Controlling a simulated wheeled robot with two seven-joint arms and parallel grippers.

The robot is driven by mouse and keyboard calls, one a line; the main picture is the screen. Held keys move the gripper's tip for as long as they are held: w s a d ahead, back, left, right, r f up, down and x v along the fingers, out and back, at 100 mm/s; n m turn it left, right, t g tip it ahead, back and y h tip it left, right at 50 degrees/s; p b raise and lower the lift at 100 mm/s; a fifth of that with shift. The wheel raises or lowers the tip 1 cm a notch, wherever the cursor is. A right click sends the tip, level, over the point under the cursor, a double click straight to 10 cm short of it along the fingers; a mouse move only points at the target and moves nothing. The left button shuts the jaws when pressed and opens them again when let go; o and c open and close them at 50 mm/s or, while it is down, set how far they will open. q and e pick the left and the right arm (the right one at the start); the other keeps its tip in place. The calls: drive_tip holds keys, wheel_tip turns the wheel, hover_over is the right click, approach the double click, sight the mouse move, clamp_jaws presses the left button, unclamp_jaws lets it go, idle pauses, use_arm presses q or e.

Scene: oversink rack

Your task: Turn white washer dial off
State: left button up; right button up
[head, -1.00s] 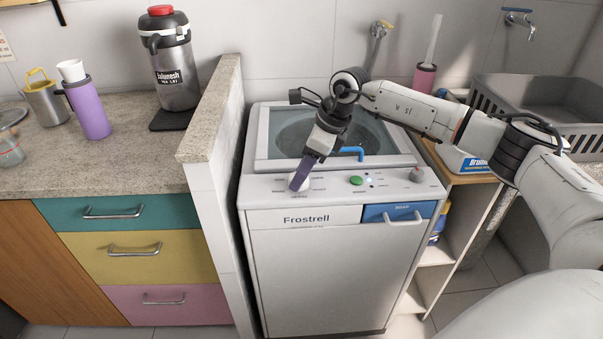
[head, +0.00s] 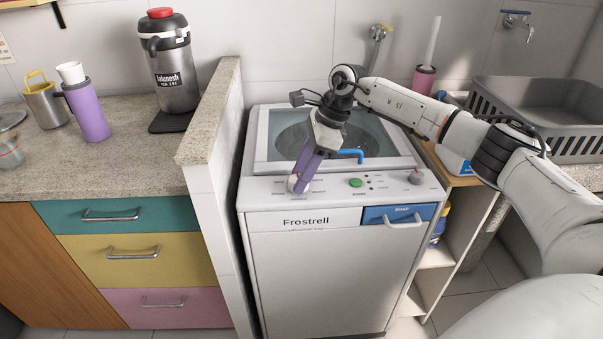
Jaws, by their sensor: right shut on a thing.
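The white washer (head: 312,270), marked Frostrell, stands in the middle of the head view. Its white dial (head: 293,186) sits at the left of the top control panel. My right gripper (head: 299,180) reaches down to the dial with its purple fingers shut on it. The fingers hide part of the dial, and its pointer mark cannot be made out. A green button (head: 356,183) and a grey knob (head: 416,177) lie farther right on the panel. My left gripper is not in view.
A blue lid handle (head: 350,153) is close to the right of my gripper. A stone-topped partition (head: 215,110) rises along the washer's left side. A shelf (head: 455,235) stands at the right, with a grey crate (head: 545,130) behind it.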

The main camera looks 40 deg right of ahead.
drive_tip(key=shift+r, duration=0.1)
drive_tip(key=o, duration=1.1)
drive_tip(key=shift+c, duration=0.2)
drive_tip(key=v, duration=1)
drive_tip(key=shift+s+d, duration=0.1)
drive_tip(key=shift+s, duration=0.05)
